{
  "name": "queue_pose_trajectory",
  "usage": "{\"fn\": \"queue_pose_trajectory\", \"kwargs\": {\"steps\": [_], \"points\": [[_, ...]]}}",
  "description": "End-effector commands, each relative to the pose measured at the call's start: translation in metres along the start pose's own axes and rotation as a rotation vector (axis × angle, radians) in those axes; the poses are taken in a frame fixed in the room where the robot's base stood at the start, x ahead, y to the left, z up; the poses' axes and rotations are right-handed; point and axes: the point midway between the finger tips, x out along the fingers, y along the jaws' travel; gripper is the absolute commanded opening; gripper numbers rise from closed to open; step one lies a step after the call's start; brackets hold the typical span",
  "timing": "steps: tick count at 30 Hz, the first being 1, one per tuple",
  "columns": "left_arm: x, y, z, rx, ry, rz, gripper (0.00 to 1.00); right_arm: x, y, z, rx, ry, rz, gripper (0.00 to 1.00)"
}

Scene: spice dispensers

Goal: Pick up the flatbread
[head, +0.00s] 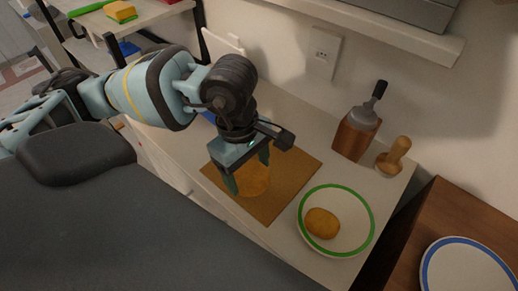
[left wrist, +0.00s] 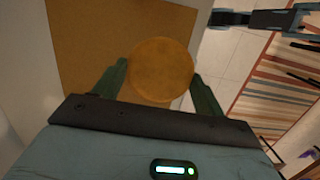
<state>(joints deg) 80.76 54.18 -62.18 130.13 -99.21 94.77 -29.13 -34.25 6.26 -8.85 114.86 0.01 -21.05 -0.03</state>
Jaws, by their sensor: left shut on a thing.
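The flatbread (head: 254,180) is a round, flat, orange-brown disc over the brown board (head: 297,168) in the head view. My left gripper (head: 250,170) points down with its two green fingers on either side of it, shut on it. In the left wrist view the flatbread (left wrist: 161,69) shows as a full disc between the fingertips of the left gripper (left wrist: 160,76). I cannot tell whether it touches the board or is slightly above it.
A green-rimmed plate (head: 346,241) with a round golden piece of food (head: 322,223) stands right of the board. A brown dispenser (head: 356,135) and a wooden-handled tool (head: 393,157) stand near the wall. A blue-rimmed plate (head: 465,277) lies on the brown table at lower right.

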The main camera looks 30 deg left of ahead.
Motion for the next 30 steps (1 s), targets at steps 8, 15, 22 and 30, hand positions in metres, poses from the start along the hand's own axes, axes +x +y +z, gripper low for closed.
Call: {"fn": "queue_pose_trajectory", "kwargs": {"steps": [8, 15, 22, 30], "points": [[-0.002, -0.053, 0.017, 0.004, 0.000, -0.001, 0.47, 0.005, 0.001, -0.002, -0.001, 0.005, 0.000, 0.36], [-0.010, -0.075, 0.025, -0.004, -0.001, 0.000, 0.47, -0.010, 0.002, -0.036, -0.008, 0.058, 0.005, 0.36], [-0.009, -0.085, 0.028, -0.002, -0.001, 0.001, 0.47, -0.022, 0.002, -0.054, -0.011, 0.088, 0.009, 0.36], [-0.006, -0.090, 0.029, 0.000, -0.001, 0.002, 0.47, -0.025, 0.004, -0.054, -0.017, 0.086, 0.012, 0.36]]}}
